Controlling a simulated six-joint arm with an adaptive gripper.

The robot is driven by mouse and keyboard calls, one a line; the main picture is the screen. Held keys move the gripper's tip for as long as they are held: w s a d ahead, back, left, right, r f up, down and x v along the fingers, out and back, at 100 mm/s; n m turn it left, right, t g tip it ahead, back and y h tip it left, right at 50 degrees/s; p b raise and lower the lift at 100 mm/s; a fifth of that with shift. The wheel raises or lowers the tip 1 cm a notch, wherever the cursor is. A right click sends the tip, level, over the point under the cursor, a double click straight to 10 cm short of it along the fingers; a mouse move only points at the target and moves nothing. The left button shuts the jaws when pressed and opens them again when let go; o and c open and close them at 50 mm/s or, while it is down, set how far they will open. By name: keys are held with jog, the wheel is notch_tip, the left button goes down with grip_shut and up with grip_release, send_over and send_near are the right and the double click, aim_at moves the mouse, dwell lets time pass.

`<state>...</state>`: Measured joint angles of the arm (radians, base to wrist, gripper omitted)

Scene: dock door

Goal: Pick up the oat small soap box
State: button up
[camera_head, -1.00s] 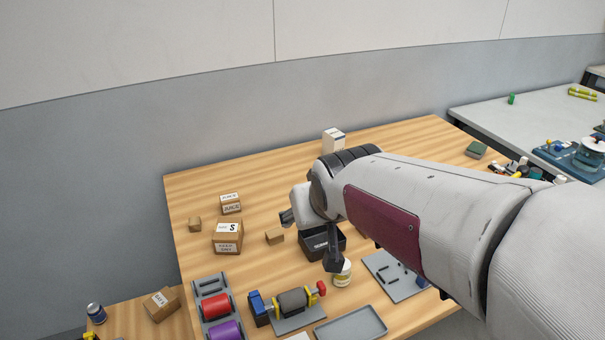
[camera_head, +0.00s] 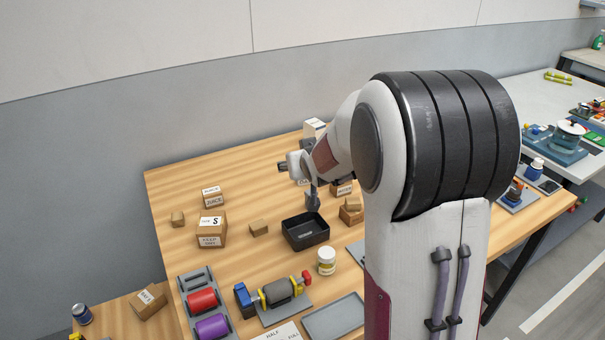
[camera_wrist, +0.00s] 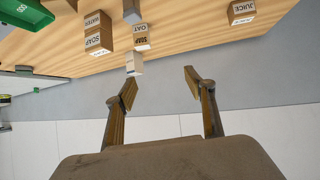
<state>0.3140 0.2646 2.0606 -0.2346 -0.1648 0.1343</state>
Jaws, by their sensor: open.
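The oat soap box (camera_wrist: 142,43) is a small brown carton with "OAT" and "SOAP" labels, upside down in the wrist view. It stands on the wooden table beyond the left fingertip, apart from the fingers. A white box (camera_wrist: 134,63) is beside it, closer to the left fingertip. My gripper (camera_wrist: 162,76) is open, with nothing between its fingers but the grey wall. In the head view my wrist hangs over the back of the table, and I cannot read an oat label there.
A larger soap box (camera_wrist: 98,38) is beside the oat box, and a juice box (camera_wrist: 241,12) is at the right. In the head view, a black bin (camera_head: 306,233), a white jar (camera_head: 326,262) and a motor fixture (camera_head: 278,290) stand in front. The wall (camera_head: 200,110) is close behind.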

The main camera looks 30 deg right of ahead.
jog(key=w+d+f+t, duration=0.2)
jog(key=w+d+f, duration=0.6)
jog(key=f, duration=0.3)
jog(key=shift+w+d+m, duration=0.15)
jog(key=shift+d+m, duration=0.15)
jog(key=shift+d, duration=0.25)
jog(key=shift+f, duration=0.15)
jog(key=shift+x, duration=1.25)
jog(key=shift+w, duration=0.15)
jog(key=shift+a+x, duration=0.15)
jog(key=shift+x, duration=0.65)
jog(key=shift+a+x, duration=0.15)
jog(key=shift+x, duration=1.6)
jog(key=c, duration=1.2)
